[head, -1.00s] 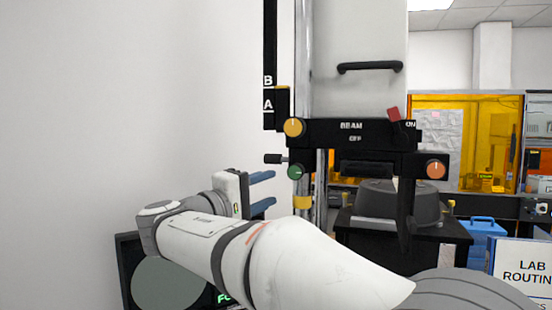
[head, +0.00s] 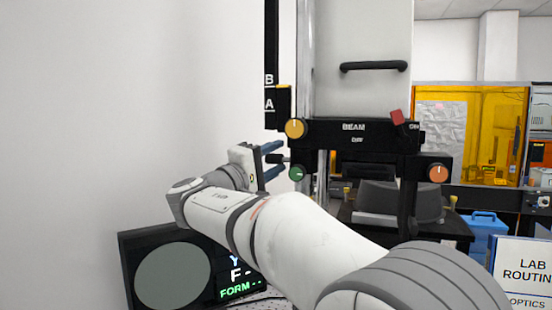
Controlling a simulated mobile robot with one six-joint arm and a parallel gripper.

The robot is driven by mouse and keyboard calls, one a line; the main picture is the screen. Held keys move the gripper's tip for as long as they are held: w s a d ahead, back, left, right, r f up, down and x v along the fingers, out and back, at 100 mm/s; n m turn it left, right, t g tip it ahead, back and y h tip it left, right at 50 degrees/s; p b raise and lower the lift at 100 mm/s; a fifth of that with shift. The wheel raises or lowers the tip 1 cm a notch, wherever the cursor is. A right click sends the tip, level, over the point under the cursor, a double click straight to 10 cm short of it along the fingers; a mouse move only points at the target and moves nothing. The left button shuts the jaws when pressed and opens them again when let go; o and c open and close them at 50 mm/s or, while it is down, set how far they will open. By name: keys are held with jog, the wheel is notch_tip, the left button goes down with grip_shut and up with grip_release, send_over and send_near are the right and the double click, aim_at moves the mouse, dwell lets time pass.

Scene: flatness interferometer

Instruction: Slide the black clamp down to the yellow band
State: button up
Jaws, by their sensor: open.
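A black carriage labelled BEAM (head: 353,138) sits across the upright metal column. A small black knob (head: 279,159) sticks out to the left of the column, between the yellow knob (head: 295,128) and the green knob (head: 297,174). I cannot tell for certain which black part is the clamp. My gripper (head: 281,158) is open, its blue fingers pointing right. In the picture, one finger is above the black knob and the other below it. Contact cannot be judged. The yellow band on the column is hidden behind my arm.
A black rail marked B and A (head: 271,95) runs up left of the column. An orange knob (head: 436,174) is at the carriage's right. A screen (head: 218,282) stands low left. A blue box (head: 488,225) and a lab sign (head: 525,262) are at right.

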jog(key=shift+c, duration=0.2)
grip_shut()
dwell(0.3)
notch_tip(320, 180, down, 5)
jog(key=b, duration=0.4)
jog(key=shift+b, duration=0.4)
jog(key=shift+o, duration=0.2)
grip_release()
